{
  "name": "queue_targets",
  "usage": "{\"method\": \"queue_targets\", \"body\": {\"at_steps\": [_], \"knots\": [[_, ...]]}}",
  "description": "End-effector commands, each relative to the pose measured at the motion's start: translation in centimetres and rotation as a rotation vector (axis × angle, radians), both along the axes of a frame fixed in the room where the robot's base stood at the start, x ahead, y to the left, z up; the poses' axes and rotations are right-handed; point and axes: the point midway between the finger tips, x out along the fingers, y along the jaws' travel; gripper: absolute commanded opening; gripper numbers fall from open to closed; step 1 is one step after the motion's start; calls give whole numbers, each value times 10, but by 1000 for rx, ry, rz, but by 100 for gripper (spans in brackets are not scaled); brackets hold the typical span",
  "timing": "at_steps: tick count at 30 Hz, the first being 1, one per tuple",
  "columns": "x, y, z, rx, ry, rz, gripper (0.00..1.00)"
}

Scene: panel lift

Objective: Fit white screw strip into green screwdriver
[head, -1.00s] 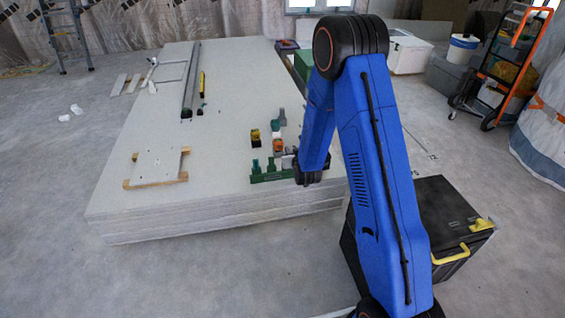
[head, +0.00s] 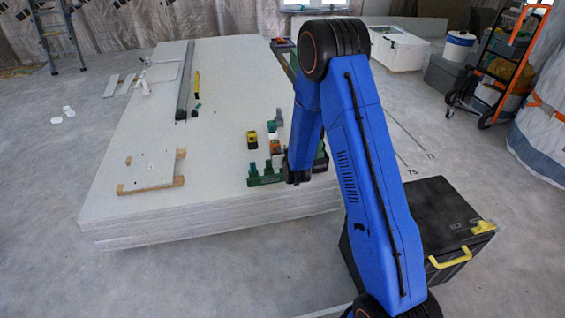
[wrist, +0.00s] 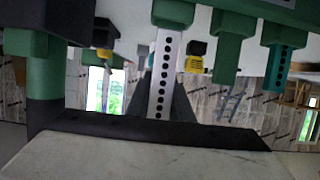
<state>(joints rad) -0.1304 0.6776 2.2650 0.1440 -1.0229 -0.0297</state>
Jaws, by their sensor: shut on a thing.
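The white screw strip (wrist: 160,85), with a row of dark holes, stands in the middle of the wrist view. My gripper (wrist: 163,100) is shut on it, with dark fingers on both sides. The strip's upper end in that view meets a green block (wrist: 173,12); I cannot tell how firmly it is seated. A teal strip (wrist: 276,66) with holes shows at the right. In the head view, my arm hides the strip and fingertips beside the green rack (head: 267,179) on the panel stack. I cannot tell for sure which green body is the green screwdriver.
A yellow-and-black tool (head: 252,139) and other small tools lie behind the rack. A white board on wooden battens (head: 151,170) lies to the left on the panel stack (head: 215,185). A black case (head: 430,225) stands on the floor right of the stack.

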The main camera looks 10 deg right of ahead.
Motion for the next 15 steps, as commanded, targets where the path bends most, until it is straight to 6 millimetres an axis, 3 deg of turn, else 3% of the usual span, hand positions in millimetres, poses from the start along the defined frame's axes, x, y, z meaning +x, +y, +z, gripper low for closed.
{"method": "queue_targets", "body": {"at_steps": [15], "knots": [[-1,0,-44,-1,3,0,0]]}}
